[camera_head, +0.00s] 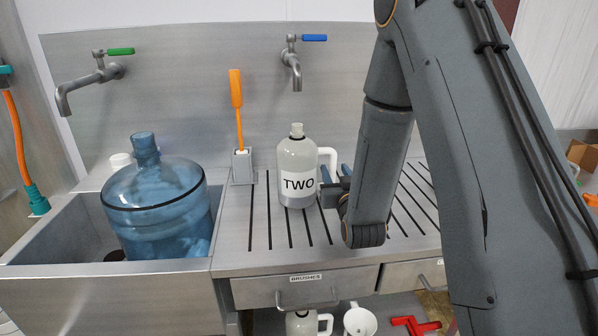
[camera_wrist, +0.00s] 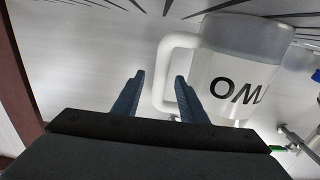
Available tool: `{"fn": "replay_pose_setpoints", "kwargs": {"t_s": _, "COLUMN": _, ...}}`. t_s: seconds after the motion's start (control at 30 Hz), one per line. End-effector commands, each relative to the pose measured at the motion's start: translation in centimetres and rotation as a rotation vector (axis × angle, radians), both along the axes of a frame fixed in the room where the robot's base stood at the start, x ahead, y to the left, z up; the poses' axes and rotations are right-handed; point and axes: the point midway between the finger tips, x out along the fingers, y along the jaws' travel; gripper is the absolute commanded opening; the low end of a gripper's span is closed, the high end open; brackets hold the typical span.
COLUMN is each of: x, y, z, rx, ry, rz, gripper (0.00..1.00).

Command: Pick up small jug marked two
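The small white jug marked TWO (camera_head: 297,160) stands upright on the slotted steel drainboard, its handle (camera_head: 329,153) facing right. My gripper (camera_head: 335,172) is at the handle's side, low beside the jug, with my arm coming down from the upper right. In the wrist view the jug (camera_wrist: 235,75) appears upside down. My gripper's two blue fingers (camera_wrist: 159,78) are open. The outer bar of the handle (camera_wrist: 161,75) shows in the gap between them, nearer the right finger. I cannot tell whether either finger touches it. My arm hides part of the drainboard.
A large blue bottle (camera_head: 155,195) sits in the sink (camera_head: 50,240) at left. An orange-handled brush (camera_head: 236,90) stands in a holder behind the jug. Two taps (camera_head: 292,65) are on the wall. Below the drainboard (camera_head: 245,255) are drawers and another jug (camera_head: 302,323).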

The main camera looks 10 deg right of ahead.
Motion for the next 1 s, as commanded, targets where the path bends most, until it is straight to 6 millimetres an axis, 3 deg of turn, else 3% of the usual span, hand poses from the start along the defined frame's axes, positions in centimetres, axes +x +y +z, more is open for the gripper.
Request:
{"fn": "replay_pose_setpoints", "kwargs": {"t_s": 0.5, "x": 6.1, "y": 0.1, "z": 0.5, "rx": 0.000, "ry": 0.000, "rz": 0.000, "gripper": 0.39}}
{"fn": "replay_pose_setpoints", "kwargs": {"t_s": 0.83, "x": 7.0, "y": 0.1, "z": 0.3, "rx": 0.000, "ry": 0.001, "rz": 0.000, "gripper": 0.39}}
{"fn": "replay_pose_setpoints", "kwargs": {"t_s": 0.87, "x": 7.0, "y": 0.1, "z": 0.3, "rx": 0.000, "ry": 0.001, "rz": 0.000, "gripper": 0.37}}
{"fn": "replay_pose_setpoints", "kwargs": {"t_s": 1.0, "x": 7.0, "y": 0.1, "z": 0.3, "rx": 0.000, "ry": 0.001, "rz": 0.000, "gripper": 0.13}}
